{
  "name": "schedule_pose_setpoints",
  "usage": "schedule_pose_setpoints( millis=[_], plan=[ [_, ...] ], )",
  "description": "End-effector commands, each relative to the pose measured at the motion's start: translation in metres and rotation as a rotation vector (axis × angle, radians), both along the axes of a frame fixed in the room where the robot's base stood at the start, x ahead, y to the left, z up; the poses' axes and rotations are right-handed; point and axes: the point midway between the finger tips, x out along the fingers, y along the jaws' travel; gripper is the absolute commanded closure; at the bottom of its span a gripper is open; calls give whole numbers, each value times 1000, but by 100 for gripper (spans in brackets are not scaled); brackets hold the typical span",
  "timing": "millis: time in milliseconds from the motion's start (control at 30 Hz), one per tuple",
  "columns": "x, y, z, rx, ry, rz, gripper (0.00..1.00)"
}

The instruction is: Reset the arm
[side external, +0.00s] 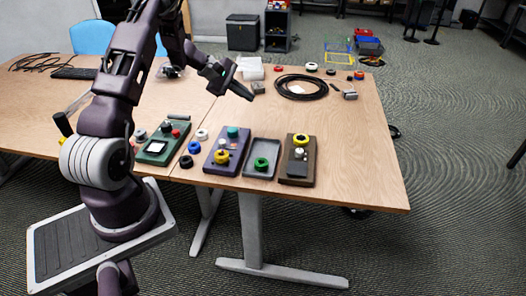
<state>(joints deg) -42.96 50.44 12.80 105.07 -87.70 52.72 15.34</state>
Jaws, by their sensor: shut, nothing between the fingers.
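My gripper (246,94) is at the end of my dark purple arm, raised over the middle of the wooden table (350,185). It is shut with nothing between its fingers. It points down and to the right, left of a coil of black cable (302,87). It appears clear of the boards at the front.
Along the front edge lie a green board (164,143), a purple board (226,150), a grey tray (262,158) with a green ring, and a brown board (297,160). Several rings and small items lie at the back right. The table's right front is clear.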

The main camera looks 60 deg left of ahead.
Motion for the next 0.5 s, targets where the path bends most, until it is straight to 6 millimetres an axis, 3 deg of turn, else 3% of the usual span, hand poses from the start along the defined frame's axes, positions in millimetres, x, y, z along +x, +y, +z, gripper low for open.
schedule_pose_setpoints(
  millis=[33,133,267,300,367,400,500],
  plan=[
    [9,-38,38,38,-19,-115,100],
    [6,-119,99,124,-33,-355,100],
    [-37,-224,163,285,-46,-688,100],
    [-59,-254,179,352,-50,-794,100],
    [-100,-295,197,472,-55,-958,100],
    [-132,-317,205,570,-59,-1068,100],
    [-207,-345,210,830,-66,-1293,100]
  ],
)
